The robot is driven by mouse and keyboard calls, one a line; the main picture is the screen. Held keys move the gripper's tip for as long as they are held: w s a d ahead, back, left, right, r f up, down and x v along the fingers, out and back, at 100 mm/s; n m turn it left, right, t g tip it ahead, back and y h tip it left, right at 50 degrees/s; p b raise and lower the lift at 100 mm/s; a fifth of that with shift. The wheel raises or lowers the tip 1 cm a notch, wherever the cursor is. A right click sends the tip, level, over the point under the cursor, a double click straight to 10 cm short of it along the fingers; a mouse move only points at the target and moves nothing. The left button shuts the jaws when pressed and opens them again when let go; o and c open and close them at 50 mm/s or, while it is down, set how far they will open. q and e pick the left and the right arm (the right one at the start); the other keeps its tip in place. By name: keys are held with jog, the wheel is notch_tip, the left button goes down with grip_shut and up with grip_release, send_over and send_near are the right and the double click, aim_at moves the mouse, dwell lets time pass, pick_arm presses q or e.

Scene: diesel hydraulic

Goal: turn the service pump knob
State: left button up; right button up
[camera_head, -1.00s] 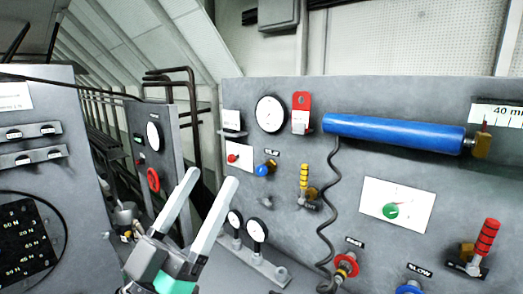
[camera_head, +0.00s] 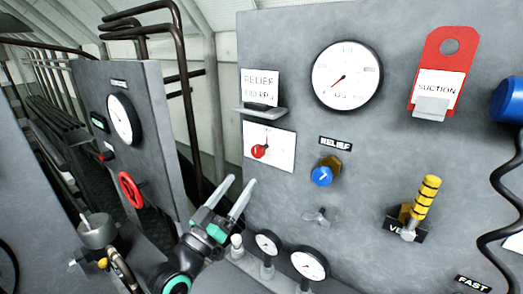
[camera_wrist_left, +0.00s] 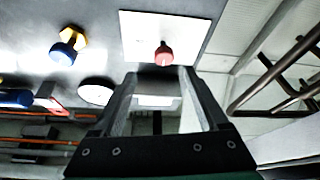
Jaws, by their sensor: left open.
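A red knob (camera_head: 260,151) sits on a white plate (camera_head: 284,137) at the left end of the grey panel. No label naming the service pump is readable. The same red knob (camera_wrist_left: 163,54) on its white plate (camera_wrist_left: 145,32) shows in the left wrist view, just beyond the fingertips and in line with the gap between them. My left gripper (camera_head: 240,183) is open and empty, below and slightly left of the red knob in the head view, apart from it. My right gripper is not in view.
A blue RELIEF knob (camera_head: 321,176) is right of the plate; a small shelf with a RELIEF card (camera_head: 260,90) is above it. A large gauge (camera_head: 346,76), a red SUCTION tag (camera_head: 437,80) and a yellow-handled valve (camera_head: 426,196) are farther right. Small gauges (camera_head: 309,264) stand below.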

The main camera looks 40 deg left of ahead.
aim_at(256, 155)
pick_arm(q)
jog(key=x, duration=0.4)
jog(key=p+x, duration=0.1)
jog(key=x, duration=0.6)
jog(key=shift+w+a+r+p, duration=0.15)
jog(key=shift+a+p, duration=0.2)
jog(key=shift+a, duration=0.1)
